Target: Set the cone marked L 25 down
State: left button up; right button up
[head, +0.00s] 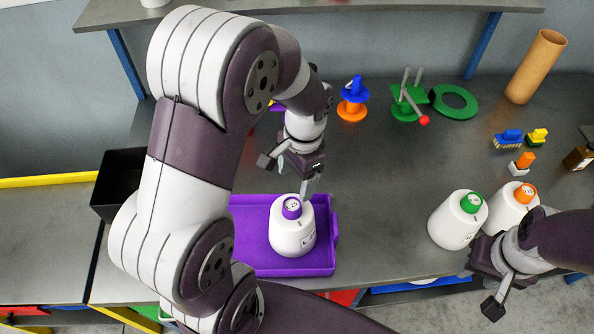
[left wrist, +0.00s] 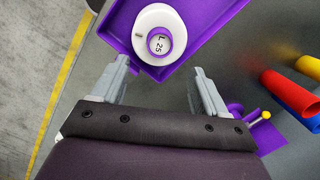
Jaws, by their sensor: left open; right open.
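The white cone marked L 25 (head: 292,236) stands upright on the purple tray (head: 250,255), toward the tray's right side. Its purple top ring and the L 25 label show in the left wrist view (left wrist: 160,45). My left gripper (head: 287,176) is open and empty, just behind the cone in the head view and apart from it. In the left wrist view its two fingers (left wrist: 162,68) are spread, with the cone beyond the tips. My right gripper (head: 482,288) is open at the lower right, in front of two other white cones, holding nothing.
A green-topped cone (head: 452,222) and an orange-topped cone (head: 507,205) stand at the right. A black bin (head: 118,185) is at the left. Blue-orange and green fixtures (head: 352,100), a cardboard tube (head: 536,68) and small brushes (head: 508,139) stand farther back. The mid-table is clear.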

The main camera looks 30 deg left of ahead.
pick_arm(q)
jog(key=s+n+t, duration=0.1)
jog(key=n, duration=0.1)
jog(key=s+d+n, duration=0.1)
jog(key=s+n, duration=0.1)
jog(key=s+r+n+t, duration=0.1)
jog(key=s, duration=0.1)
jog(key=shift+s+d+r+n+t+h, duration=0.1)
jog(key=shift+s+d+n+t+h, duration=0.05)
jog(key=shift+d+n+t+h, duration=0.2)
